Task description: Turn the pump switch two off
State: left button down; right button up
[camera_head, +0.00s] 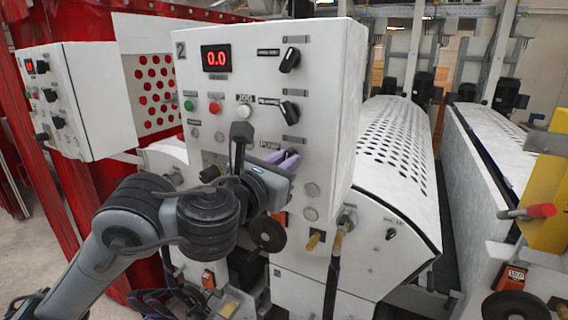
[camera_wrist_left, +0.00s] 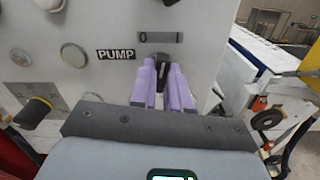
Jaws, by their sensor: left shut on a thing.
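The control box marked 2 (camera_head: 235,105) stands in the middle of the head view, its front panel facing me. Low on this panel is the PUMP label (camera_wrist_left: 116,54), clear in the left wrist view. Right of the label, under a small grey plate, is the black pump switch knob (camera_wrist_left: 164,69). My left gripper (camera_head: 287,160) has its purple fingers on either side of this knob and is shut on it. The fingers also show in the left wrist view (camera_wrist_left: 163,88) and hide most of the knob, so its exact angle is hard to tell. My right gripper is not in view.
A second control box (camera_head: 90,100) stands left. Perforated roller covers (camera_head: 400,145) lie right.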

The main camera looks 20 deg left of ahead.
pick_arm(q)
jog(key=shift+n+p, duration=0.55)
jog(key=shift+n, duration=3.25)
jog(key=c, duration=1.1)
grip_release()
jog(key=shift+s, duration=0.1)
jog(key=s+a+p, duration=0.1)
jog(key=s+p, duration=0.5)
jog(key=s, duration=0.4)
jog(key=shift+s+a+p, duration=0.15)
jog(key=shift+s+p, duration=0.15)
jog(key=shift+p, duration=0.1)
